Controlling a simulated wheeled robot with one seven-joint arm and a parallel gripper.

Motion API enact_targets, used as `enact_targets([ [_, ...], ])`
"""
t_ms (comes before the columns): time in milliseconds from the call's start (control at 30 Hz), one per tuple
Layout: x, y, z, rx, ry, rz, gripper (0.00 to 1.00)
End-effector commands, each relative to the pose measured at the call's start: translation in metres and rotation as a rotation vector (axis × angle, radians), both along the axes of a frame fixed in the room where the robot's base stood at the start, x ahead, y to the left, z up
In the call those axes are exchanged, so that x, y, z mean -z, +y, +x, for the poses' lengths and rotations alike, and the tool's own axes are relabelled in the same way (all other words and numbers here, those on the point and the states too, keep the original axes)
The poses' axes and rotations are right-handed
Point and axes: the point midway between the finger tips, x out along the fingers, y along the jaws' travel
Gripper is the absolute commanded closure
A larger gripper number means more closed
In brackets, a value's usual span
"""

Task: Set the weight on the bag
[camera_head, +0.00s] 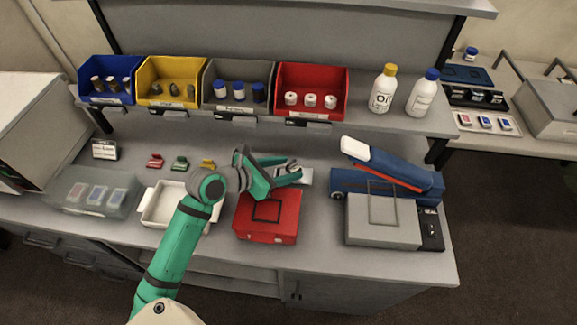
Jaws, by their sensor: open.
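My gripper (294,169) is open above the middle of the bench, its fingers pointing right. A small silvery object (293,167), possibly the weight, shows between or just behind the fingertips; I cannot tell whether they touch it. A pale grey block or plate (306,176) shows just beyond the fingertips. No bag can be made out for certain. A red case (268,228) with a black square outline on top stands just in front of my gripper. A grey box (383,235) with a similar outline stands to the right, below a blue device (390,180) with a raised white-tipped arm.
A white tray (148,215) and a translucent box (67,190) are at the left. Small red, green and yellow pieces (180,163) lie behind the tray. Coloured bins (108,91) and two bottles (383,90) stand on the shelf above. My arm crosses the front of the bench.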

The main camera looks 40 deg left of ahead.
Motion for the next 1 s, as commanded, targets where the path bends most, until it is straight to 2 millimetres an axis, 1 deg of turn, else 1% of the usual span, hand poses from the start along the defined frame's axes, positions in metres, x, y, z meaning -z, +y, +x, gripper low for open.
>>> enact_targets([
  [33,-0.006,0.005,-0.010,-0.005,-0.001,0.005,0.53],
  [300,-0.036,0.016,-0.058,-0.004,-0.006,0.006,0.53],
  [500,-0.050,0.021,-0.081,-0.002,-0.008,0.004,0.53],
  [600,-0.054,0.022,-0.087,-0.003,-0.008,0.005,0.53],
  [767,-0.057,0.023,-0.091,-0.001,-0.009,0.004,0.53],
  [933,-0.057,0.022,-0.090,0.001,-0.012,0.003,0.53],
  [1000,-0.062,0.015,-0.083,0.010,-0.032,-0.012,0.53],
])
